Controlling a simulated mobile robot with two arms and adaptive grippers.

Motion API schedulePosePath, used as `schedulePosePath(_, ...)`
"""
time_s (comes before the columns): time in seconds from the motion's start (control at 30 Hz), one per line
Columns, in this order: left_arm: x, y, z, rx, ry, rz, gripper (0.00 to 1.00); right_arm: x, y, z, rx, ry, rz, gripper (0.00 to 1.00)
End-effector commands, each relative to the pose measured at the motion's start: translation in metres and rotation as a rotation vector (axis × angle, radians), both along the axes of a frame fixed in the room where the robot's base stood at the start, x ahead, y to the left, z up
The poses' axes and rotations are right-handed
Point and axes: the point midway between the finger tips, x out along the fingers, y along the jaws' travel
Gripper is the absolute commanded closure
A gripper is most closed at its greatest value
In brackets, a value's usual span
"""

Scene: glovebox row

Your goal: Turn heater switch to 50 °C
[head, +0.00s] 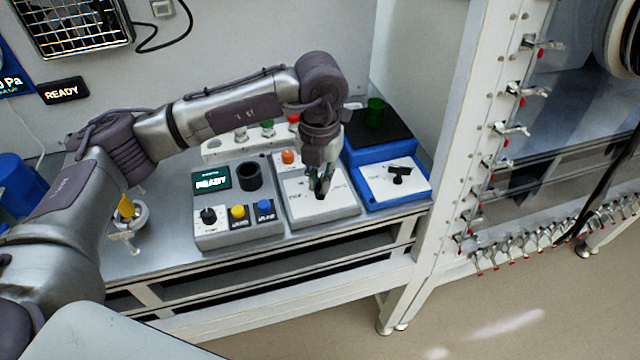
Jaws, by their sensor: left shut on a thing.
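My left gripper (320,183) reaches down over the middle grey unit (343,200) with a white sloped face. Its fingers are shut on a small dark switch knob at that face, mostly hidden between the fingertips. Small lettering flanks the knob on the face, too small to read. To the right stands a blue unit (412,197) with a black top, a white face and a black knob (399,175), which the gripper does not touch. I cannot tell from labels which unit is the heater. My right gripper is not in view.
A green cup (375,110) stands on the black top. An orange knob (288,157) is close behind the gripper. A white frame post (462,110) rises at right.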

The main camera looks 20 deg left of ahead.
Motion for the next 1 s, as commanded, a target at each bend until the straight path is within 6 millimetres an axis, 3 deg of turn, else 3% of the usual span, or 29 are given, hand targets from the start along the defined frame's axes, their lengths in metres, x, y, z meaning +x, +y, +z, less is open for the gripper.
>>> schedulePosePath(0.57, 0.0017, 0.0005, 0.0026, -0.001, -0.007, -0.035, 1.0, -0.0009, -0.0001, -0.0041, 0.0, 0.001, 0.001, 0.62)
schedulePosePath(0.6, 0.0017, 0.0005, 0.0026, -0.001, -0.007, -0.035, 0.83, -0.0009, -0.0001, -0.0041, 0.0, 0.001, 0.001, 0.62)
schedulePosePath(0.73, 0.0013, 0.0004, 0.002, -0.001, -0.005, -0.035, 0.62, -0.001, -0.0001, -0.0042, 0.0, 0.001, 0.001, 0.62)
schedulePosePath(1.0, 0.0006, 0.0002, 0.0013, 0.0, -0.002, -0.036, 0.62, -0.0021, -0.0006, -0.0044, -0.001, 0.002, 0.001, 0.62)
